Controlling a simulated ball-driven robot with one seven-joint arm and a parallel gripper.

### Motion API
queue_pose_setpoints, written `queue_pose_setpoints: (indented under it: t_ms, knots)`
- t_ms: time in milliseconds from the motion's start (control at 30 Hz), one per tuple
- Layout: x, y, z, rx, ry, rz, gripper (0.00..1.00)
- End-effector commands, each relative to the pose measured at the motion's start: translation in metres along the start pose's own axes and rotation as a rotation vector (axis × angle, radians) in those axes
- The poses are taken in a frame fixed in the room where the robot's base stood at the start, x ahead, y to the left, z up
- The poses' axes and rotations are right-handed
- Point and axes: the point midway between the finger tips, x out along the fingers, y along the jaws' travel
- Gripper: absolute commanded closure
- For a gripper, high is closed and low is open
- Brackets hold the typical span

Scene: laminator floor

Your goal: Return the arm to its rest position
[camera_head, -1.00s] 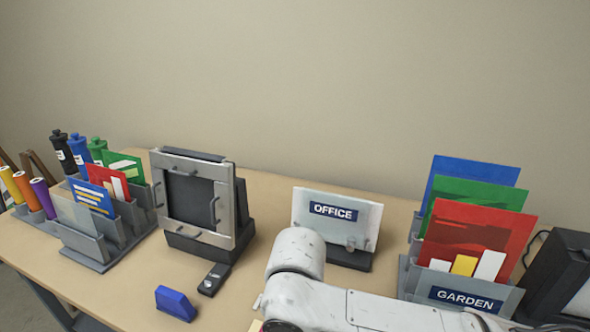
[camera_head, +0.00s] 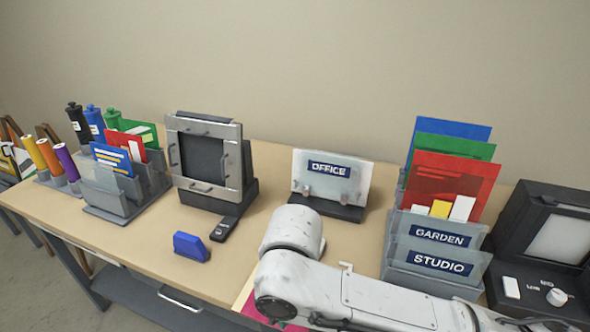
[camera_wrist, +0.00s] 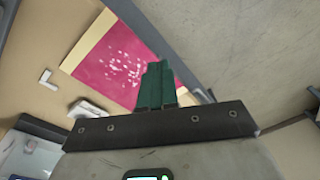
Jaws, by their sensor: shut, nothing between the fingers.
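My arm (camera_head: 340,290) reaches in from the lower right of the head view, bent over the front of the table (camera_head: 140,235). The fingers lie outside that view. In the wrist view my gripper (camera_wrist: 156,84) shows its green fingers closed together with nothing between them. They hang near the table's front edge, with grey floor (camera_wrist: 240,50) beyond. A magenta sheet with pale specks (camera_wrist: 115,62) lies on the table beside the fingers; whether they touch it I cannot tell.
The GARDEN and STUDIO rack (camera_head: 436,262) stands close behind my arm, with a dark machine (camera_head: 545,250) to its right. The OFFICE holder (camera_head: 330,180), framed panel unit (camera_head: 208,160) and blue block (camera_head: 190,246) stand farther left. Bare tabletop lies front left.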

Motion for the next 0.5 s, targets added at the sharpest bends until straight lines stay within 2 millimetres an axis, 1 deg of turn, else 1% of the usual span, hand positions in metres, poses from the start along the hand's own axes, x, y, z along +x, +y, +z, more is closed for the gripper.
queue_pose_setpoints:
  t_ms: [33,233,400,500]
  knots:
    - [-0.001,-0.006,-0.003,-0.003,0.015,-0.016,1.00]
    - [-0.010,-0.026,-0.015,-0.013,0.100,-0.080,1.00]
    - [-0.020,-0.041,-0.025,-0.005,0.197,-0.149,1.00]
    - [-0.025,-0.047,-0.029,0.020,0.269,-0.198,1.00]
